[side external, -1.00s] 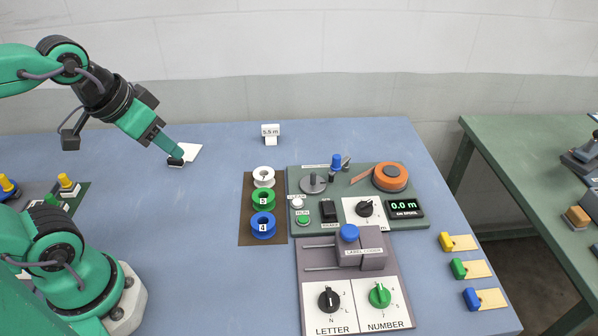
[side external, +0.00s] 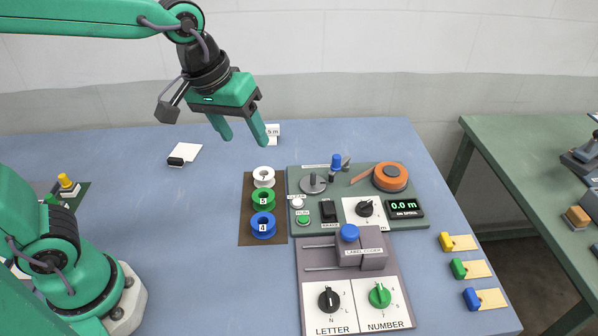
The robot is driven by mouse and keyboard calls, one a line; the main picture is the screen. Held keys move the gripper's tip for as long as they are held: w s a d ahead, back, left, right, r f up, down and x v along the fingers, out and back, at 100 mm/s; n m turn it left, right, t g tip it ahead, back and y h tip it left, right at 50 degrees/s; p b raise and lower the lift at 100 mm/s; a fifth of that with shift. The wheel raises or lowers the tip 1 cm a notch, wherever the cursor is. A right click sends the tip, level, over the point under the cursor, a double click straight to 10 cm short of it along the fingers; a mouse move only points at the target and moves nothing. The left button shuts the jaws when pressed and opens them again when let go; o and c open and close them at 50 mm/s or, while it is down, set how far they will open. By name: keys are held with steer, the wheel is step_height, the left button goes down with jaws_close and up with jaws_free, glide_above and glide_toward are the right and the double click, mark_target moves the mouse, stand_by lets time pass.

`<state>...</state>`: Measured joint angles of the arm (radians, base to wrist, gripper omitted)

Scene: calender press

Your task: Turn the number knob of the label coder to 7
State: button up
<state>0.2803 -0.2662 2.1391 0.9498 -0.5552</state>
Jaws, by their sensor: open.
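The label coder (side external: 361,251) stands on a grey plate at the front middle of the blue table, with a blue button on top. Its number knob (side external: 380,296) is green and sits above the word NUMBER on a white dial at the front right of the plate. The marks around that dial are too small to read. A black letter knob (side external: 329,299) sits to its left. My gripper (side external: 243,137) is open and empty, in the air at the upper left, with its fingers pointing down. It is well away from the knob, behind and left of it.
A winder panel (side external: 411,222) with an orange reel and a display reading 0.0 m stands behind the coder. White, green and blue spools (side external: 263,225) lie on a brown strip to the left. Yellow, green and blue tags (side external: 472,298) lie to the right.

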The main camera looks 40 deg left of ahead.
steer(key=w+d+f+n+g, duration=0.1)
steer(key=w+d+f, duration=0.2)
steer(key=d, duration=0.4)
steer(key=w+d+f+n+g, duration=0.1)
steer(key=w+d+f+n, duration=0.15)
steer(key=d, duration=0.45)
steer(key=n+g+y, duration=0.1)
steer(key=n, duration=0.1)
glide_toward(382, 292)
steer(key=shift+w+a+f, duration=0.15)
steer(key=shift+w+a, duration=0.1)
steer(key=shift+a, duration=0.15)
steer(key=shift+s+d+f, duration=0.15)
steer(key=shift+d+f, duration=0.2)
steer(key=shift+d, duration=0.05)
steer(key=shift+f, duration=0.1)
steer(key=shift+f, duration=3.8)
